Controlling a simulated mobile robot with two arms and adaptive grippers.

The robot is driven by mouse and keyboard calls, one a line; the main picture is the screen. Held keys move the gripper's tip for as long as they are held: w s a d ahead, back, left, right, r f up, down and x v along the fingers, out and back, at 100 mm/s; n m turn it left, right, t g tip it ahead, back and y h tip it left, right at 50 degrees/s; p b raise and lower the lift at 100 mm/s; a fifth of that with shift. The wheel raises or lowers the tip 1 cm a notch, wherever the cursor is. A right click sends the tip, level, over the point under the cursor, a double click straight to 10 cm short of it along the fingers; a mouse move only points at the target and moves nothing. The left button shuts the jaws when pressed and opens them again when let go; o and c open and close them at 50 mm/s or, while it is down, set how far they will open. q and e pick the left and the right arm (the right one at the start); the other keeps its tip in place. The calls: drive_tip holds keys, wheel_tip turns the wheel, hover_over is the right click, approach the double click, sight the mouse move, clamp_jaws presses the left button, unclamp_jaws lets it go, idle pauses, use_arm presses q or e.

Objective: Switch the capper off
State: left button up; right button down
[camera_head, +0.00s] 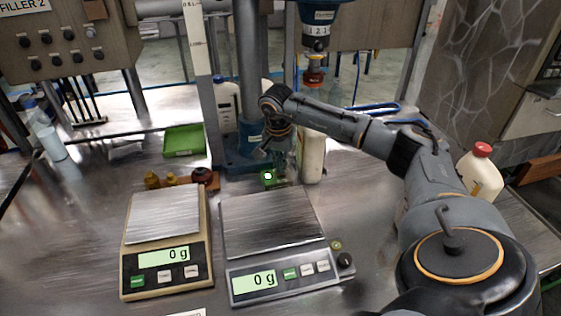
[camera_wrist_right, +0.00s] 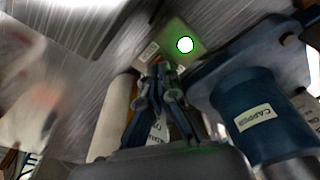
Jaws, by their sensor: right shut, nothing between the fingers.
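The capper has a blue base and column (camera_head: 240,150) at the back middle of the table, and its head (camera_head: 318,40) hangs above with a red-brown chuck. In the right wrist view its blue base (camera_wrist_right: 255,105) carries a CAPPER label. A green switch box (camera_head: 268,179) with a lit white-green button sits in front of the base; the box also shows in the right wrist view (camera_wrist_right: 183,47). My right gripper (camera_head: 270,152) is shut and empty, pointing down just above and behind the box. Its fingertips (camera_wrist_right: 160,72) appear close to the box; contact cannot be told. My left gripper is out of view.
A white bottle (camera_head: 312,158) stands right beside my right gripper. Two scales (camera_head: 165,215) (camera_head: 270,225) reading 0 g lie in front. A green tray (camera_head: 183,140) and small caps are left; a red-capped jug (camera_head: 480,175) is at the right.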

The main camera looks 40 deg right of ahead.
drive_tip(key=shift+f+b, duration=0.3)
drive_tip(key=shift+f, duration=0.2)
drive_tip(key=shift+r+p, duration=2.7)
drive_tip(key=shift+r, duration=0.85)
